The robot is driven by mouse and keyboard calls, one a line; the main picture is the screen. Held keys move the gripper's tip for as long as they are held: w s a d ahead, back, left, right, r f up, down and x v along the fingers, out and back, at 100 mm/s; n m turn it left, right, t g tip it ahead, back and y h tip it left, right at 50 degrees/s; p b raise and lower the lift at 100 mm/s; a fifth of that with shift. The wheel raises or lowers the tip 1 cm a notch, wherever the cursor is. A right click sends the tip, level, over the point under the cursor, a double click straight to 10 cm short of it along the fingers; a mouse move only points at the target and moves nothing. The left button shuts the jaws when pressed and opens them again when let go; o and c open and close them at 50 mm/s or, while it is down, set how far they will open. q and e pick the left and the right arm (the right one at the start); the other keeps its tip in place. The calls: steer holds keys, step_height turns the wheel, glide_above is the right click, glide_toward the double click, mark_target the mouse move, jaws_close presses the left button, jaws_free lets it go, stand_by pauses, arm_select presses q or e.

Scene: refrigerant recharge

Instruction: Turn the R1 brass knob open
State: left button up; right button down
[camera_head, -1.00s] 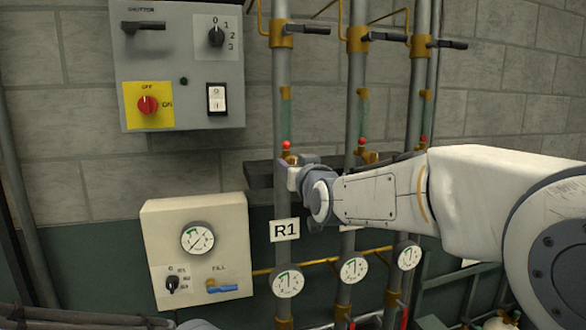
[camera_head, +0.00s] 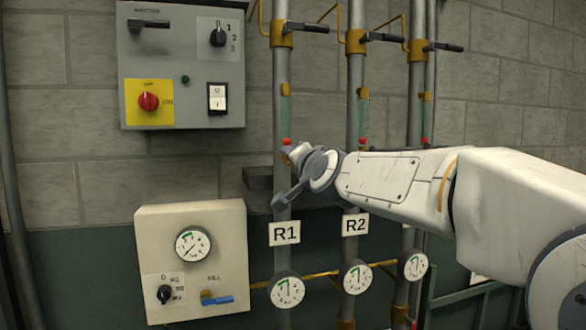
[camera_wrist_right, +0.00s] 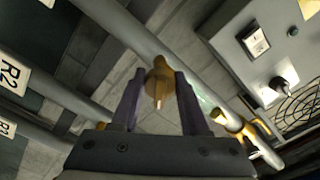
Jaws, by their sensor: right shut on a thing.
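The R1 brass knob (camera_wrist_right: 158,82) sits on the grey R1 pipe (camera_wrist_right: 128,32). In the right wrist view it shows between the two fingers of my right gripper (camera_wrist_right: 160,78), which is shut on it. In the head view my right gripper (camera_head: 294,153) is at the R1 pipe, just below a small red ball (camera_head: 286,141) and above the R1 label (camera_head: 285,233). There my wrist and fingers hide most of the knob. My left gripper is not in view.
The R2 pipe and its label (camera_head: 355,224) stand just right of R1, behind my right arm. Round gauges (camera_head: 287,290) hang low on the pipes. A grey switch panel (camera_head: 183,105) and a beige gauge box (camera_head: 150,235) are on the wall at left.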

steer(key=m, duration=0.3)
steer(key=shift+m+b, duration=0.3)
steer(key=shift+b, duration=0.1)
steer(key=shift+m, duration=1.8)
steer(key=shift+c, duration=2.2)
jaws_free()
steer(key=shift+s+b, duration=0.1)
steer(key=shift+b, duration=0.2)
steer(key=v, duration=1)
steer(key=shift+s, duration=0.15)
